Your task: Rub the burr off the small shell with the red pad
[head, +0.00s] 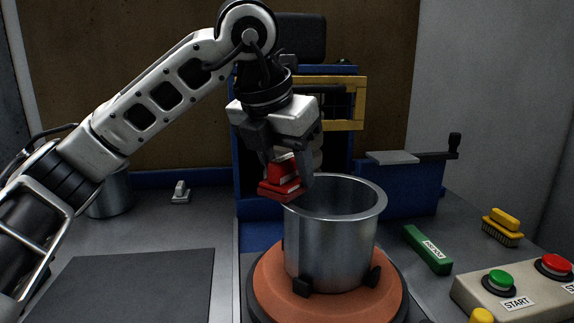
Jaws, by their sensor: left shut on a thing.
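A grey metal shell (325,250), shaped like an open pot with a flared rim, stands upright on an orange round turntable (262,290) with dark clamps at its foot. My left gripper (287,175) points down at the left of the shell's rim. It is shut on the red pad (282,188). The pad is close to the rim's left edge; I cannot tell whether it touches. No burr can be made out on the rim. My right gripper is not in view.
A green block with a label (428,250) lies right of the turntable. A yellow brush (503,226) and a control box with START button (515,292) are farther right. A blue machine frame (400,188) stands behind. A dark mat (130,287) lies clear at left.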

